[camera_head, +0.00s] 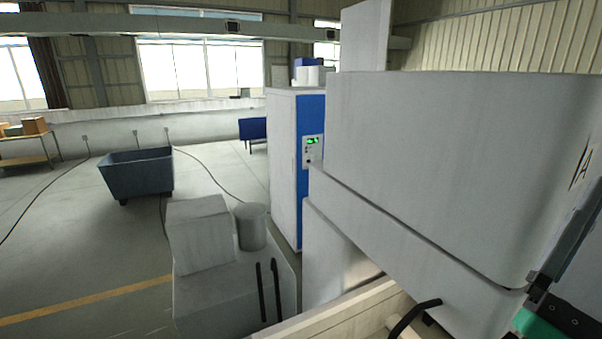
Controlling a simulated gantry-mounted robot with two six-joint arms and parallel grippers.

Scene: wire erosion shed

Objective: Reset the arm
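Neither of my grippers shows in the head view, and I see no arm of mine that I can name for sure. A large pale grey machine (440,170) fills the right half of the view close by. At the lower right corner a green and black part (545,322) is cut off by the frame edge; I cannot tell what it belongs to.
A white and blue cabinet (297,165) with a lit green display stands beside the machine. A grey unit (215,285) stands in front at lower left. A dark wheeled bin (137,175) and a table with boxes (28,148) stand farther back. The left floor is mostly open, with cables.

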